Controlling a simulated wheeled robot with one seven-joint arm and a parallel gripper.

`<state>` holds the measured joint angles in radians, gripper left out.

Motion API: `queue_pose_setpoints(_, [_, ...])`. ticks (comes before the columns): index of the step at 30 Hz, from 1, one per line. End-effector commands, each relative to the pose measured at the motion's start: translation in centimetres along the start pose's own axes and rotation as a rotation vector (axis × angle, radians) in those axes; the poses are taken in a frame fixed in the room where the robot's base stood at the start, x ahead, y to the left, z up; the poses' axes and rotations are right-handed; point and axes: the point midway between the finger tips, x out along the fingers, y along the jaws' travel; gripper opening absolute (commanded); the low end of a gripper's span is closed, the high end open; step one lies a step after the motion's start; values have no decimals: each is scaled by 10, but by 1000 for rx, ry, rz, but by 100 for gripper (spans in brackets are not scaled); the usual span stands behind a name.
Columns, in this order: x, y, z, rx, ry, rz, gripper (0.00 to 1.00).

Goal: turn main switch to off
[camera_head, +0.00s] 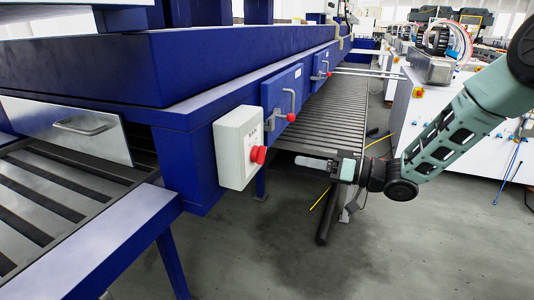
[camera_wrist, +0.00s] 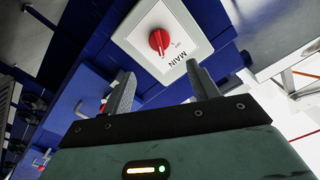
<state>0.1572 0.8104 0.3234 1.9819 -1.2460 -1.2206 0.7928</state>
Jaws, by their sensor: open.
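The main switch is a red rotary knob (camera_head: 258,154) on a white box (camera_head: 228,160) fixed to the blue machine frame. In the wrist view the knob (camera_wrist: 158,41) shows face-on on the white plate (camera_wrist: 190,24), with the word MAIN beside it. A smaller mark near the knob is too small to read surely, and I cannot tell which position the knob is in. My gripper (camera_head: 312,163) is to the right of the box in the head view, apart from it. In the wrist view its two fingers (camera_wrist: 160,78) are spread and empty, below the knob.
Blue panels with metal handles and red knobs (camera_head: 291,117) line the machine behind the box. A slatted conveyor (camera_head: 330,115) runs beyond my gripper. A drawer front (camera_head: 70,128) is at the left. White cabinets (camera_head: 460,130) stand at the right. The grey floor (camera_head: 400,250) is open in front.

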Motion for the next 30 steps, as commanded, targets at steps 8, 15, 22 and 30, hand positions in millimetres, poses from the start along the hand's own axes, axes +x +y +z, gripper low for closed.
queue_pose_setpoints(8, [60, -1, 0, -1, -1, -2, 60])
queue_pose_setpoints(15, [98, 0, 0, -1, 0, 0, 60])
queue_pose_setpoints(22, [113, 0, 0, -1, 1, 1, 60])
queue_pose_setpoints(30, [113, 0, 0, -1, 0, 2, 57])
